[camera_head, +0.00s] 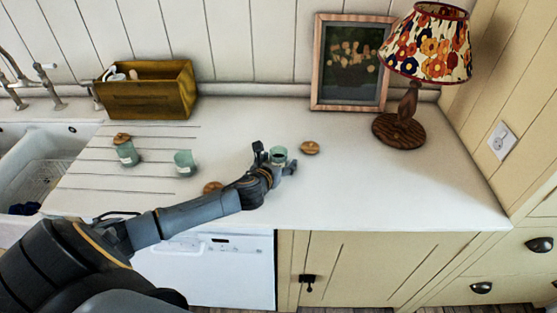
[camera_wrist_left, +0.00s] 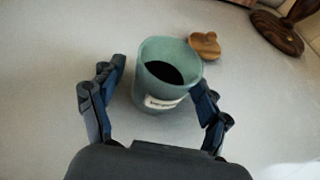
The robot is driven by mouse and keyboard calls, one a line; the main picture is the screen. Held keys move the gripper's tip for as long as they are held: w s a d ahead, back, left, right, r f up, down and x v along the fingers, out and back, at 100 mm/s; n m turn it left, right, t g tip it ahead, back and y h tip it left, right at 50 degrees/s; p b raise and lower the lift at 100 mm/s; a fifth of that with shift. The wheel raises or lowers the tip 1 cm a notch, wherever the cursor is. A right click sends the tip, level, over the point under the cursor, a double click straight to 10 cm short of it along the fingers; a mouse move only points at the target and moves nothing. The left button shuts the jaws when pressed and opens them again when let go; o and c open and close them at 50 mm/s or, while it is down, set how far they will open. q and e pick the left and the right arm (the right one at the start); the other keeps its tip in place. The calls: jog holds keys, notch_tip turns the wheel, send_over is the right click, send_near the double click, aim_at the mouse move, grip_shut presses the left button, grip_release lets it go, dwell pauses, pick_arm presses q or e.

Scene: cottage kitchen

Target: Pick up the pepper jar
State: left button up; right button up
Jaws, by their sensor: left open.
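An open green jar (camera_head: 279,151) stands upright on the white countertop. In the left wrist view the jar (camera_wrist_left: 168,58) shows dark contents and a pale front label, whose writing is too blurred to read surely. My left gripper (camera_head: 275,160) is open, with one finger on each side of the jar; it also shows in the left wrist view (camera_wrist_left: 159,80). A gap shows at the left finger; I cannot tell whether the right finger touches the jar. My right gripper is not in view.
Wooden lids lie right of the jar (camera_head: 310,148) and by my left forearm (camera_head: 212,187). A lidded jar (camera_head: 126,154) and an open jar (camera_head: 185,169) stand left. A lamp (camera_head: 400,128), framed picture (camera_head: 316,75) and wooden box (camera_head: 150,97) stand behind. The right counter is clear.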

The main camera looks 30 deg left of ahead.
pick_arm(q)
jog(key=c, duration=1.3)
